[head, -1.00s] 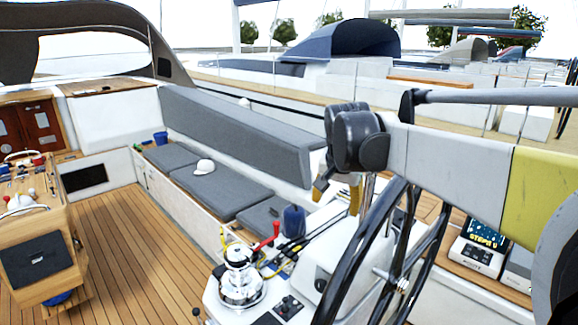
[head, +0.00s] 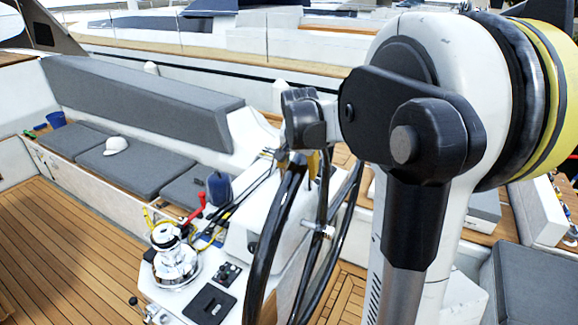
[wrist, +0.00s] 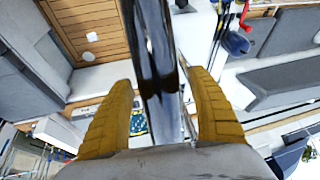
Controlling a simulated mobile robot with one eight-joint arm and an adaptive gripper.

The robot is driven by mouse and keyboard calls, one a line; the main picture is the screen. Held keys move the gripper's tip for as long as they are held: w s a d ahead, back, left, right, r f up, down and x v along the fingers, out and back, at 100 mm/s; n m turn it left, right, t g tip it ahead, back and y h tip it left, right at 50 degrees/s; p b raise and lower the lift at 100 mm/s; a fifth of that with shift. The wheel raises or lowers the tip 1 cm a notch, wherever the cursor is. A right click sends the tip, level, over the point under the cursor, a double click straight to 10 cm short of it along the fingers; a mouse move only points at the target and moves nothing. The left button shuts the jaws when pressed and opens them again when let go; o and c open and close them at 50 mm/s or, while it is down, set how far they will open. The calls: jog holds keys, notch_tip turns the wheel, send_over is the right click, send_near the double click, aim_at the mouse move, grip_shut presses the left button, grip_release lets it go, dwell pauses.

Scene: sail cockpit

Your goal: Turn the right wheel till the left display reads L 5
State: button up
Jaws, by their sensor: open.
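In the wrist view the rim (wrist: 152,50) runs between my gripper's two yellow fingers. My gripper (wrist: 160,80) is open around the rim, with a gap on both sides. In the head view my gripper (head: 299,166) is at the top of the rim, partly hidden by its own black housing. A display (wrist: 138,122) with a dark blue face shows low in the wrist view, partly behind the rim; I cannot read it. My arm covers much of the head view's right side.
A long grey-cushioned bench (head: 150,165) holds a white cap (head: 116,146). The teak floor (head: 75,255) at left is clear.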

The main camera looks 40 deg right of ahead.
aim_at(250, 309)
jog(key=shift+d+f, duration=0.1)
jog(key=shift+f, duration=0.1)
jog(key=shift+c, duration=0.5)
jog(key=c, duration=1.3)
jog(key=s+a+f+h+b, duration=0.1)
jog(key=s+a+f+b, duration=0.1)
jog(key=a+f+b, duration=0.2)
jog(key=s+a+f+t+h+b, duration=0.1)
jog(key=s+a+f+b, duration=0.1)
jog(key=a+f, duration=0.3)
jog(key=s+a+f+h+b, duration=0.1)
jog(key=s+a+f+b, duration=0.1)
jog(key=a+f+b, duration=0.2)
jog(key=shift+a+f+t+h+b, duration=0.15)
jog(key=shift+a+t+h+b, duration=0.15)
jog(key=shift+a+b, duration=0.55)
jog(key=shift+c, duration=0.2)
jog(key=s+a+f+h+b, duration=0.1)
jog(key=a+f+b, duration=0.2)
jog(key=f+b, duration=0.2)
jog(key=s+a+f+t+h+b, duration=0.1)
jog(key=s+a+f+b, duration=0.1)
jog(key=a+f+b, duration=0.2)
jog(key=s+a+f+t+h+b, duration=0.1)
jog(key=a+f+b, duration=0.2)
jog(key=f+b, duration=0.5)
jog(key=shift+s+a+f+n+h+b, duration=0.2)
jog(key=shift+n+h+b, duration=0.15)
jog(key=shift+b, duration=0.4)
jog(key=shift+d, duration=0.1)
